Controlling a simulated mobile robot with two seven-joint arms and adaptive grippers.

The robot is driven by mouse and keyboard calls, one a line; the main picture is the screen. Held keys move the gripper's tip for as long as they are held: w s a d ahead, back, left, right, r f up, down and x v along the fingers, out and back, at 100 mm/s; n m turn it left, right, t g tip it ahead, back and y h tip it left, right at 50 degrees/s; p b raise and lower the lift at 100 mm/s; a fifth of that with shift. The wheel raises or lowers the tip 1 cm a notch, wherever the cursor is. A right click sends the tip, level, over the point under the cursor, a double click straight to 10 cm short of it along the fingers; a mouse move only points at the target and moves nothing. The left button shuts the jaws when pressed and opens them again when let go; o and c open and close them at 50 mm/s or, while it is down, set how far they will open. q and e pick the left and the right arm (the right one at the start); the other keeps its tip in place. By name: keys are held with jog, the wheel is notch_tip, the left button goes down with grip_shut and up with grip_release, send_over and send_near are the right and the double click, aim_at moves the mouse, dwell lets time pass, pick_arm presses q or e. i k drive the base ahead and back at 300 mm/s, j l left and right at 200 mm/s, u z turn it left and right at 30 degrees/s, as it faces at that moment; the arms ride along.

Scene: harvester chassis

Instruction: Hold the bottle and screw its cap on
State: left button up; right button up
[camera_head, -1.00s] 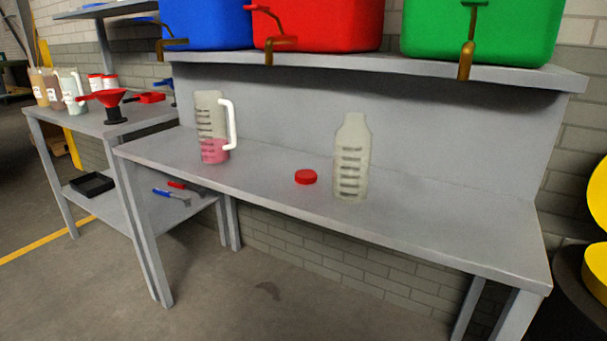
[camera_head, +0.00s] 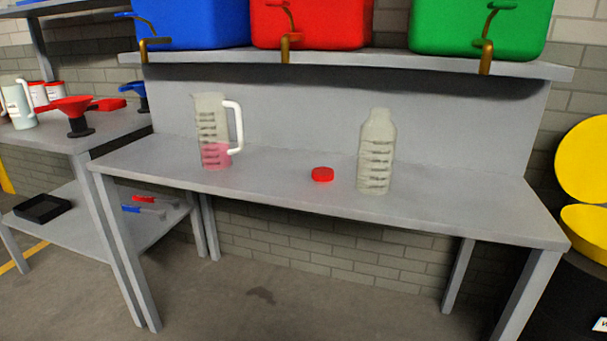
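A translucent bottle (camera_head: 376,152) with dark level marks stands upright and uncapped on the grey workbench (camera_head: 270,190), right of the middle. A red cap (camera_head: 322,174) lies flat on the bench just left of the bottle, apart from it. Neither of my grippers shows in the head view, and nothing touches the bottle or the cap.
A measuring jug (camera_head: 213,135) with pink liquid and a white handle stands left of the cap. Blue (camera_head: 195,22), red (camera_head: 312,22) and green (camera_head: 478,25) containers with taps sit on the shelf above. A side table (camera_head: 60,140) holds funnels. A yellow-lidded bin (camera_head: 590,230) stands at right.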

aim_at(377, 135)
jog(key=j, duration=0.7)
jog(key=k+j, duration=0.15)
jog(key=j, duration=0.55)
